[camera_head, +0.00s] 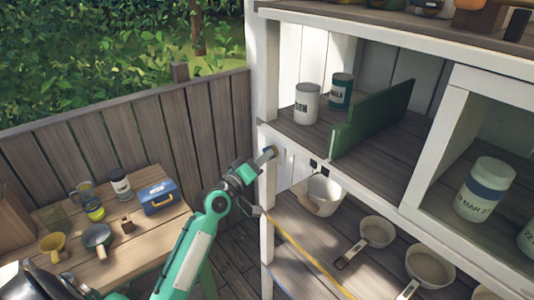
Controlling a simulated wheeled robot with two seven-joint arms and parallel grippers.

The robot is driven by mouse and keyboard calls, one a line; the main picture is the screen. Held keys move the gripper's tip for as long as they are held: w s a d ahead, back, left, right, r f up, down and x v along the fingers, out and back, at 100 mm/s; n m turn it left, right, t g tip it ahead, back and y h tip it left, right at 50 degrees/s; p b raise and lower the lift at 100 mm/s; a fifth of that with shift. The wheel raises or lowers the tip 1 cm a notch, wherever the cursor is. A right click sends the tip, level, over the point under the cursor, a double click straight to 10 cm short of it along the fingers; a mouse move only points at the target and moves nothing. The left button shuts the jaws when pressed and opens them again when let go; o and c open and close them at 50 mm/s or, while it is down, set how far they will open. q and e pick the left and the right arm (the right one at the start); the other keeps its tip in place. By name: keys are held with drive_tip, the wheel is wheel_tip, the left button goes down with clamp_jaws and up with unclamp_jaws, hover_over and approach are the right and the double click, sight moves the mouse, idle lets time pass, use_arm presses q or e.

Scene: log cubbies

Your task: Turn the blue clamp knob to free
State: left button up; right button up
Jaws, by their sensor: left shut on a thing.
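My left gripper (265,158) reaches in from the lower left and is at the white front post (268,190) of the cubby shelf, just under the upper shelf's edge. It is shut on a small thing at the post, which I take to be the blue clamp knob. The fingers hide most of it, so its colour and turn angle cannot be made out. A green divider board (375,118) stands upright on the upper shelf to the right. My right gripper is not in view.
A white tin (307,104) and a dark green tin (341,91) stand left of the divider. A white pot (325,194) and pans (377,232) sit on the shelf below.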

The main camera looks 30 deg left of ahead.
use_arm(q)
drive_tip(key=shift+n, duration=1.1)
drive_tip(key=shift+r, duration=0.1)
drive_tip(key=shift+r+n+g+y, duration=0.1)
drive_tip(key=shift+n+g+y, duration=0.5)
drive_tip(key=shift+n, duration=1.5)
drive_tip(key=shift+d, duration=0.1)
drive_tip(key=shift+n, duration=1)
drive_tip(key=o, duration=0.7)
